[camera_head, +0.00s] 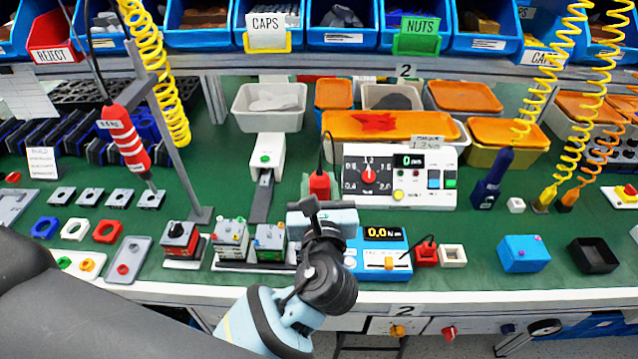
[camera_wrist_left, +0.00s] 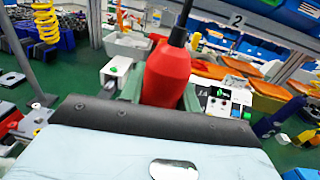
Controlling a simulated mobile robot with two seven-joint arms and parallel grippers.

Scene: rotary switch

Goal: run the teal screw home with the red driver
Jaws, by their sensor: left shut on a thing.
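My left gripper (camera_head: 320,208) is above the front middle of the bench and shut on a red driver (camera_head: 319,184), whose cable runs upward. Another red driver (camera_head: 123,136) with a white label hangs at the left. I cannot make out a teal screw. My right gripper is not in view.
A blue meter (camera_head: 381,262) reading 0.0 is close right of my gripper. Behind it stands a white control box (camera_head: 398,178) with a red dial. A blue box (camera_head: 524,253) and a black tray (camera_head: 594,255) lie at the right. Green mat between them is clear.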

